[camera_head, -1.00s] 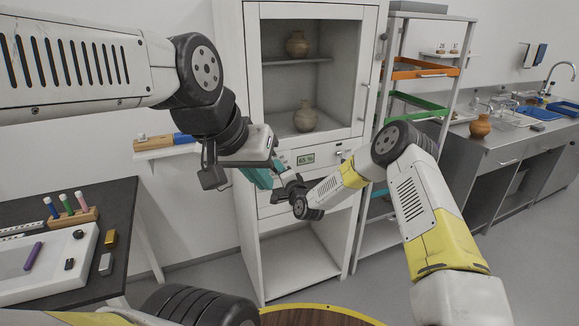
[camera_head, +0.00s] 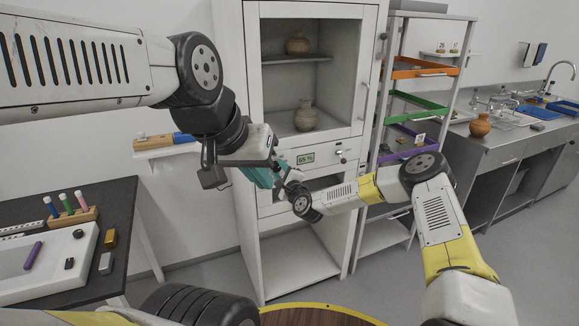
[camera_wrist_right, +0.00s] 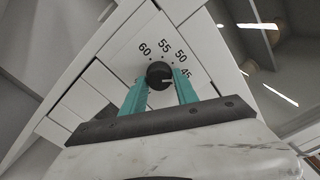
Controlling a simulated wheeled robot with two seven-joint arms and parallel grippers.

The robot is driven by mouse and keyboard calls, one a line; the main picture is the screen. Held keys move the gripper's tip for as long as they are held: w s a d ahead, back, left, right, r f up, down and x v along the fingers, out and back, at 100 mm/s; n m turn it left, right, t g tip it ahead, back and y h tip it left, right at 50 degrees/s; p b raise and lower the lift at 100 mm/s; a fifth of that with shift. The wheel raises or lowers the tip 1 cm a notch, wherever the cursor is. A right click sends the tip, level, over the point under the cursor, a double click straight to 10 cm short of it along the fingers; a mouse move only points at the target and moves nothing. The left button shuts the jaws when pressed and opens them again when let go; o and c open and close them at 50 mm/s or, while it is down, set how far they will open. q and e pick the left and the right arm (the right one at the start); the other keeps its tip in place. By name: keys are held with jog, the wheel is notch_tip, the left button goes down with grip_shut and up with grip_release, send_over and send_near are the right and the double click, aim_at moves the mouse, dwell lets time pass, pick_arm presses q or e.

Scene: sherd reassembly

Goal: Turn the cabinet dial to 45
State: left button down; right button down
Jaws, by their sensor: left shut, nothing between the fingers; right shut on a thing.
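In the right wrist view, a round black dial (camera_wrist_right: 159,72) sits on a white panel marked 60, 55, 50 and 45. The teal fingers of my right gripper (camera_wrist_right: 159,82) are shut on it from both sides. I cannot read the dial's setting for sure. In the head view, my right wrist is in front of the white cabinet (camera_head: 250,75), below its display (camera_head: 305,159); the fingers and dial are hidden or unclear there. My left gripper (camera_head: 268,175) is shut and empty, close beside my right wrist; I cannot tell whether they touch.
The cabinet holds two vases (camera_head: 305,116) behind glass. A shelf rack (camera_head: 419,72) with coloured trays stands at its right, then a sink counter (camera_head: 505,155) with an orange pot (camera_head: 480,125). A dark table (camera_head: 118,215) is at left. A round yellow-rimmed table edge (camera_head: 330,308) is in front.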

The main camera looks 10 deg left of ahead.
jog(key=shift+m, duration=0.3)
jog(key=c, duration=1)
grip_release()
jog(key=shift+o, duration=0.2)
jog(key=v, duration=0.7)
jog(key=shift+s+d, duration=0.2)
jog(key=shift+s, duration=0.15)
